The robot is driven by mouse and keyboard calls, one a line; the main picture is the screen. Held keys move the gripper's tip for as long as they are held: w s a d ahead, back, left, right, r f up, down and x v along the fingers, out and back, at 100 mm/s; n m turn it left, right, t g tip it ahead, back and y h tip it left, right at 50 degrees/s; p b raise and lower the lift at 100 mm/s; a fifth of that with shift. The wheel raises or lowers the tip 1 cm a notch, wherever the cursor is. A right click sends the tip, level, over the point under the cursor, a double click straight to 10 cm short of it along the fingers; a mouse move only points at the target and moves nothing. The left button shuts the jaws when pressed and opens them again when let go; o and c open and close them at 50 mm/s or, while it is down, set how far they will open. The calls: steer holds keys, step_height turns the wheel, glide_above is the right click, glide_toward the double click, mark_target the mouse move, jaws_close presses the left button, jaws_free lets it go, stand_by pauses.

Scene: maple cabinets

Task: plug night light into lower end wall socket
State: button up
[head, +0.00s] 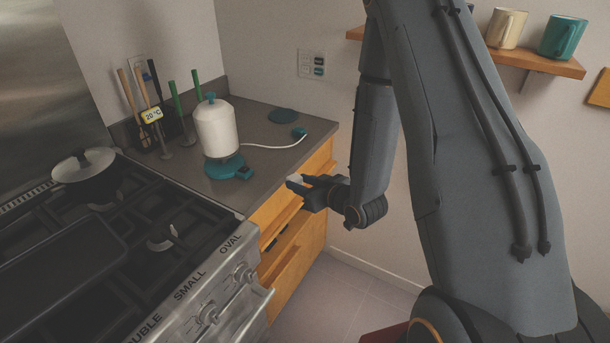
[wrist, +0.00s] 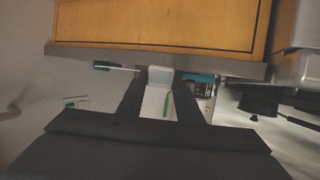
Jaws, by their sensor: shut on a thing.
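My gripper (head: 306,183) is in front of the counter's drawers, below the counter's right front edge. It is shut on a small pale block, which I take to be the night light; the light (wrist: 160,76) shows as a white rounded block between the two fingers in the wrist view. Its prongs cannot be made out. The end wall's socket plate (head: 305,64) is above the counter at the back, with two dark outlets one above the other on its right side. The lower outlet (head: 319,71) looks free, and the gripper is well apart from it.
A white kettle (head: 216,130) on a teal base stands on the counter (head: 262,165); its white cord runs to a teal plug (head: 299,132). The stove (head: 150,240) is at left, and a mug shelf (head: 540,62) at upper right.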

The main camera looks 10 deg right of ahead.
steer(key=s+d+f+m+h+b, duration=0.1)
steer(key=s+f+m+h+b, duration=0.1)
steer(key=f, duration=0.5)
steer(key=s+d+f+m+t+h+b, duration=0.1)
steer(key=s+d+f+m+h+b, duration=0.1)
steer(key=s+f, duration=0.4)
steer(key=shift+f+m+h+b, duration=0.35)
steer(key=shift+m+h+b, duration=0.05)
steer(key=shift+h+b, duration=0.45)
